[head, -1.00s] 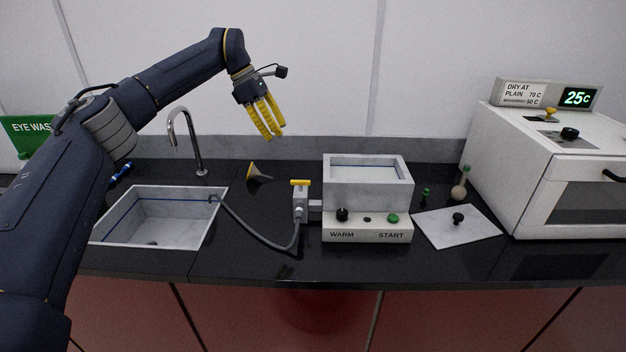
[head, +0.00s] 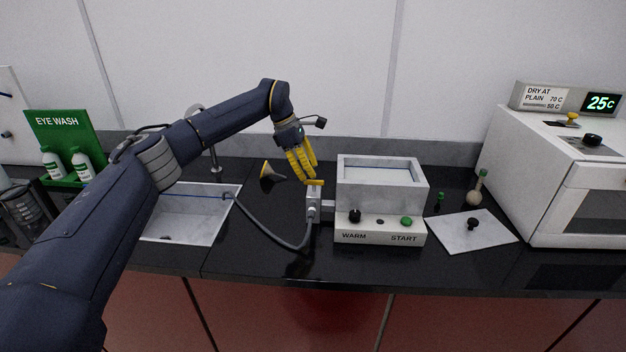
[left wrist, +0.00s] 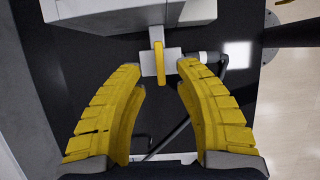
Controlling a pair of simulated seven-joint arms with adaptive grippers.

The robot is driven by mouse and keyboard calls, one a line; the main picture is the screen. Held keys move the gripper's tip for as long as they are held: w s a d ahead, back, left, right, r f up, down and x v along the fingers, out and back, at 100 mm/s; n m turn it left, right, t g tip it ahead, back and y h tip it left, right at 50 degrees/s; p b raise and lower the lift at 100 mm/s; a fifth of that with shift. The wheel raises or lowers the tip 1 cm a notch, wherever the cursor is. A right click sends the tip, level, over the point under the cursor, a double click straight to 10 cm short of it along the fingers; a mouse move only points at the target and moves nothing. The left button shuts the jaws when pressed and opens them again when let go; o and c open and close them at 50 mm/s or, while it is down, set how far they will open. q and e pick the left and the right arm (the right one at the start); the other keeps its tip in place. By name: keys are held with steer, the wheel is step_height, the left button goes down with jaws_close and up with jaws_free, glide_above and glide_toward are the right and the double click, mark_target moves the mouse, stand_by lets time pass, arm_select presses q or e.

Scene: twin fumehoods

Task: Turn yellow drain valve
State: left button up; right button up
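The yellow drain valve handle (head: 315,183) sits on top of a grey valve body (head: 313,204) at the left side of the water bath (head: 381,204). My left gripper (head: 305,176) is just above and beside the handle in the head view. In the left wrist view the yellow handle (left wrist: 158,58) lies ahead of and between the tips of my left gripper's yellow fingers (left wrist: 160,78). The fingers are apart, with nothing between their pads. I cannot tell whether a fingertip touches the valve. My right gripper is not in view.
A grey hose (head: 275,233) runs from the valve to the sink (head: 185,222). A lid (head: 470,238), a flask (head: 474,196) and a white oven (head: 560,180) stand to the right. The counter in front of the bath is clear.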

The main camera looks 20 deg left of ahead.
mark_target(314, 185)
arm_select(q)
steer(key=shift+x, duration=1.9)
steer(key=shift+c, duration=0.3)
jaws_close()
